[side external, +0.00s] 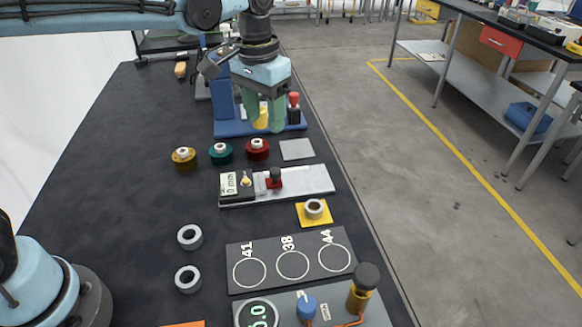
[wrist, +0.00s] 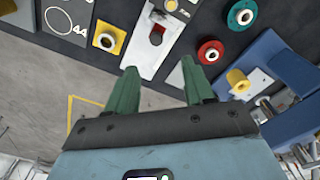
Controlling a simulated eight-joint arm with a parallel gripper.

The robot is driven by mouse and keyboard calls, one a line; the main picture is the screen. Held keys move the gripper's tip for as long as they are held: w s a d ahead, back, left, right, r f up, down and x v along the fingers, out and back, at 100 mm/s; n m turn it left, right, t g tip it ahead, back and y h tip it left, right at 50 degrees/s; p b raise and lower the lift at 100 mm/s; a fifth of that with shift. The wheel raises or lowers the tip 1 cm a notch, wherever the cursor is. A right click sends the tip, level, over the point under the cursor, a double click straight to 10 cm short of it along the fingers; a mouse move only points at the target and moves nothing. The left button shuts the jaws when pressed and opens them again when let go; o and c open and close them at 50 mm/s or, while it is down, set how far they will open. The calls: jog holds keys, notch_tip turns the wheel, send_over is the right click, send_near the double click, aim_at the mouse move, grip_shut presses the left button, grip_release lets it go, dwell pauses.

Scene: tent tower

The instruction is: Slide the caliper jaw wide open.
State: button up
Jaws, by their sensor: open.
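The caliper (side external: 305,182) lies on the dark bench as a pale flat bar, with a small display reading about 0 mm and a yellow knob (side external: 246,179) at its left end. Its red jaw slider (side external: 275,184) with a black knob sits close beside the display end; the bar to its right is bare. In the wrist view the caliper (wrist: 141,52) and its red slider (wrist: 156,37) show beyond the fingertips. My gripper (side external: 265,125) has green fingers spread apart and empty, above the bench behind the caliper. The fingers also show in the wrist view (wrist: 160,66), apart from the slider.
A blue stand (side external: 228,127) with a yellow part and a red-topped post is behind my gripper. Gold, teal and red spools (side external: 257,150) and a grey square plate (side external: 297,149) stand between. In front are a yellow pad (side external: 303,222) with a ring and a numbered board (side external: 268,283).

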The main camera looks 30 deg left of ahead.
aim_at(275, 171)
jog(key=shift+g, duration=0.3)
jog(key=f, duration=0.8)
jog(key=w+d+f, duration=0.1)
jog(key=f, duration=0.4)
jog(key=shift+r, duration=0.1)
jog(key=c, duration=0.9)
jog(key=w+d, duration=0.4)
jog(key=shift+w+d, duration=0.35)
jog(key=shift+c, duration=0.2)
jog(key=o, duration=0.9)
jog(key=shift+o, duration=0.2)
